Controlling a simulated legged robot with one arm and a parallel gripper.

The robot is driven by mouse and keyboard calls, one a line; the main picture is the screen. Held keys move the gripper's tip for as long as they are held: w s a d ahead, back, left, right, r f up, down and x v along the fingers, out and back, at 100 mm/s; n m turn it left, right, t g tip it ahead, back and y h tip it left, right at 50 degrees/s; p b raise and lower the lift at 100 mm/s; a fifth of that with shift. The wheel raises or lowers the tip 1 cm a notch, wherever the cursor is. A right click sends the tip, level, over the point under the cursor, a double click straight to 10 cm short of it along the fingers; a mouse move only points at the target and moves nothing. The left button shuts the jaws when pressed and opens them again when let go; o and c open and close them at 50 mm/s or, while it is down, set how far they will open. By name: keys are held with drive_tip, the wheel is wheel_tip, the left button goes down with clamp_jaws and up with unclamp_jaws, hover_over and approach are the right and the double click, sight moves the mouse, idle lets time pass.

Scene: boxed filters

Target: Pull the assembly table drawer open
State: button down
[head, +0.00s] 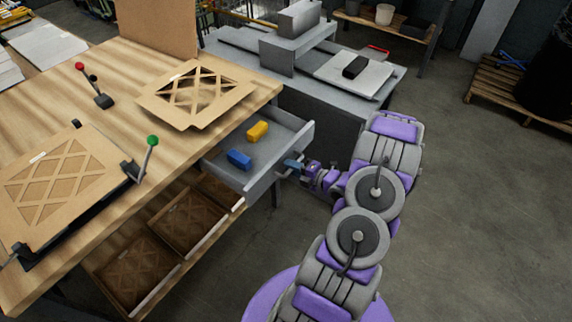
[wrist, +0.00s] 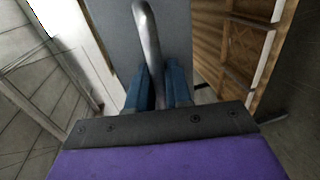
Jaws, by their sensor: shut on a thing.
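The assembly table (head: 118,70) has a wooden top, and its grey drawer (head: 284,158) stands pulled out from under the top's right edge. Inside the drawer lie a yellow block (head: 257,131) and a blue block (head: 239,159). My gripper (head: 291,166) is at the drawer's outer front. In the wrist view its blue fingers (wrist: 158,88) are shut on the curved metal drawer handle (wrist: 148,30), with the grey drawer front (wrist: 108,25) behind it. The drawer's inner end is hidden under the tabletop.
Cardboard-framed filters (head: 195,92) lie on the tabletop, one in a black fixture with a green-knobbed lever (head: 151,150). Boxes of filters (head: 187,217) sit on a lower shelf. A grey bench with a machine (head: 292,50) stands behind the drawer. The floor at right (head: 470,200) is clear.

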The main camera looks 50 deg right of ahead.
drive_tip(key=shift+s+f, duration=0.1)
drive_tip(key=shift+s, duration=0.05)
drive_tip(key=c, duration=1.5)
unclamp_jaws()
drive_tip(key=shift+o, duration=1.4)
drive_tip(key=shift+d, duration=0.15)
drive_tip(key=p+v, duration=0.2)
drive_tip(key=v, duration=1.5)
drive_tip(key=shift+d, duration=0.15)
drive_tip(key=shift+d, duration=0.1)
